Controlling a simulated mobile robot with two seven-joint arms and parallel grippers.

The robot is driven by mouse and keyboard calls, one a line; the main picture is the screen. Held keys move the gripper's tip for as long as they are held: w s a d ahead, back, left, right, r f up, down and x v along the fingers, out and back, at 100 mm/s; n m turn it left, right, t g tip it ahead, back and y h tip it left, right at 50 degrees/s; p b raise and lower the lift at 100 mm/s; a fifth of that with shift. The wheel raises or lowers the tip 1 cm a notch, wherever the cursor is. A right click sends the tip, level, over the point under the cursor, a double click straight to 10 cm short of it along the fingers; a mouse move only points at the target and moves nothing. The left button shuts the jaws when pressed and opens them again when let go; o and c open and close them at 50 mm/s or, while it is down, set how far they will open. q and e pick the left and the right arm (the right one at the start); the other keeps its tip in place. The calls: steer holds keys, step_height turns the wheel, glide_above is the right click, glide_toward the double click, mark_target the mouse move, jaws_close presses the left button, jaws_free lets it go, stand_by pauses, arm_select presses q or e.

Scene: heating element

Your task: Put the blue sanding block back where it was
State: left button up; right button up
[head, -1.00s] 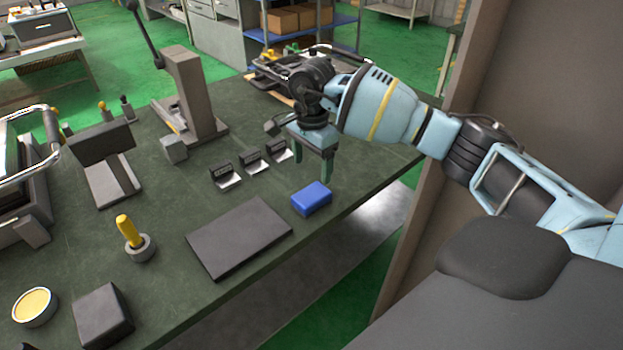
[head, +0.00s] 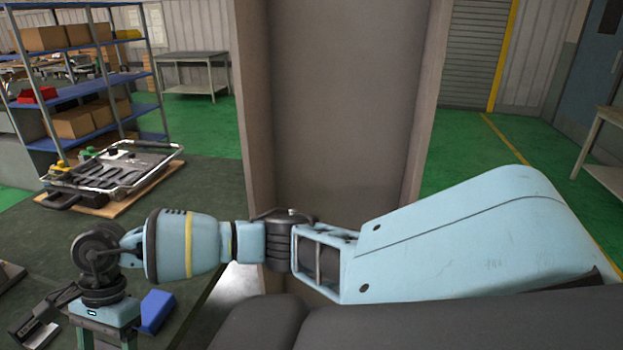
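The blue sanding block (head: 157,311) lies on the dark green bench near its edge, at the lower left of the head view. My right gripper (head: 106,345) points down just left of the block, and its body covers part of the block's left side. Its two fingers stand apart with nothing seen between them; their tips are cut off by the bottom edge of the picture. My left gripper is not in view.
Small black-and-silver brackets (head: 38,330) are left of my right gripper. A tray-like frame with a handle (head: 112,172) lies on a board at the bench's far end. A tall brown-grey panel (head: 335,110) stands beyond my arm. Blue shelving (head: 85,90) is behind.

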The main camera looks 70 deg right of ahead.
steer(key=s+a+r+m+t+y, duration=0.1)
steer(key=s+a+m+t+y, duration=0.3)
steer(key=s+a+m+y, duration=0.45)
steer(key=s+a+r+m+t+y, duration=0.25)
steer(key=s+a+m+y, duration=0.35)
steer(key=a+m, duration=0.45)
steer(key=s+d+f+m+t+h, duration=0.2)
steer(key=d+f+m+t+h, duration=0.5)
steer(key=m, duration=0.5)
steer(key=s+d+f+m+t+h, duration=0.25)
steer(key=f+m+h, duration=0.35)
steer(key=f+m, duration=0.45)
steer(key=s+d+f+m+g+h, duration=0.2)
steer(key=s+f+m, duration=0.4)
steer(key=s, duration=0.4)
steer(key=s+d+f+m+g+h, duration=0.2)
steer(key=s+d+f+m+g, duration=0.3)
steer(key=s, duration=0.5)
steer(key=shift+s+f+m+g, duration=0.3)
steer(key=shift+f+m+g, duration=0.05)
steer(key=shift+f+g, duration=0.3)
